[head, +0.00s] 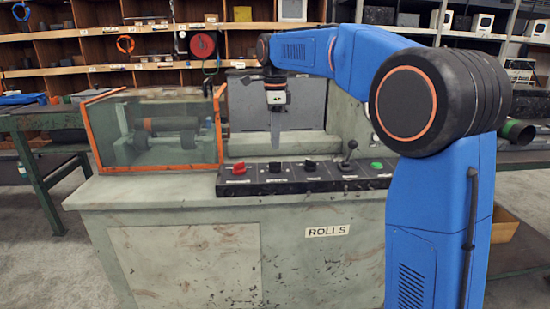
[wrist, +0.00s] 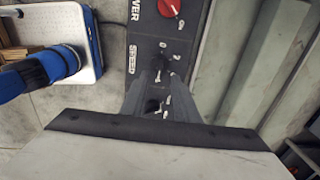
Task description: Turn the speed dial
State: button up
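The speed dial (head: 275,167) is a black knob on the dark control panel, just right of the red knob. In the wrist view the speed dial (wrist: 160,64) shows beside the "SPEED" lettering, just beyond and between my fingertips. My gripper (head: 276,145) points down above the dial, with a small gap seeming to remain in the head view. In the wrist view my gripper (wrist: 159,78) has its two fingers apart, with nothing between them that I can see held. Whether the fingers touch the dial cannot be told.
The red power knob (head: 239,169) lies left of the dial. Another black knob (head: 309,165), a lever (head: 347,158) and a green button (head: 376,165) lie to the right. An orange-edged clear guard (head: 155,130) stands at the left, behind the panel.

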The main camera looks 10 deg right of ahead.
aim_at(275, 162)
notch_tip(275, 162, down, 7)
dwell(0.4)
grip_shut()
